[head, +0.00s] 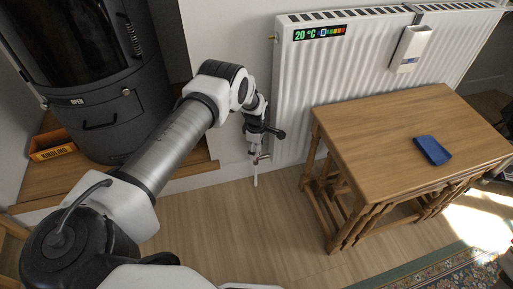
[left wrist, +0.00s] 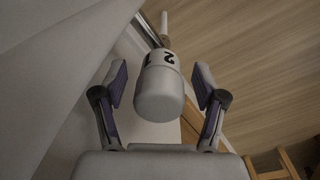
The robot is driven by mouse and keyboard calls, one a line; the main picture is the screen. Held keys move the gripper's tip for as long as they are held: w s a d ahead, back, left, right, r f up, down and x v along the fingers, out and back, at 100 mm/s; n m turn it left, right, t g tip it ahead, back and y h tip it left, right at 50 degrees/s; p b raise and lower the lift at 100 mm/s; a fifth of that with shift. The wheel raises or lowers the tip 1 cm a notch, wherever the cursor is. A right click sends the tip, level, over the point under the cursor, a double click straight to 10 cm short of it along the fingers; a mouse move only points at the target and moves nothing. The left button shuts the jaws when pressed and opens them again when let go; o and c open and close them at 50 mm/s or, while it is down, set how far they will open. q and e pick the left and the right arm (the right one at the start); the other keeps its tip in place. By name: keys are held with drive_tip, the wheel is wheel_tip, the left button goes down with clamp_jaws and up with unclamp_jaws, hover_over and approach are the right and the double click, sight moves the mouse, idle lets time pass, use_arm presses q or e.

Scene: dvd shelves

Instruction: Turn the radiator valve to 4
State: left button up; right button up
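The white radiator (head: 370,75) stands against the wall at the upper right in the head view. Its valve head (left wrist: 160,92) is a white rounded cylinder in the left wrist view, with a dark "2" and part of another mark near its far end. A white pipe (left wrist: 164,22) shows beyond it, and in the head view the pipe (head: 256,180) runs down to the floor. My left gripper (head: 260,140) is at the radiator's lower left corner and hides the valve head there. Its two fingers (left wrist: 160,80) are open on either side of the valve head, with gaps visible.
A dark stove (head: 85,75) and an orange kindling box (head: 52,145) are at the left. The wooden floor (head: 225,220) in front is clear.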

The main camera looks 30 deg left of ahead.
use_arm(q)
drive_tip(key=r, duration=1.2)
drive_tip(key=shift+s, duration=0.25)
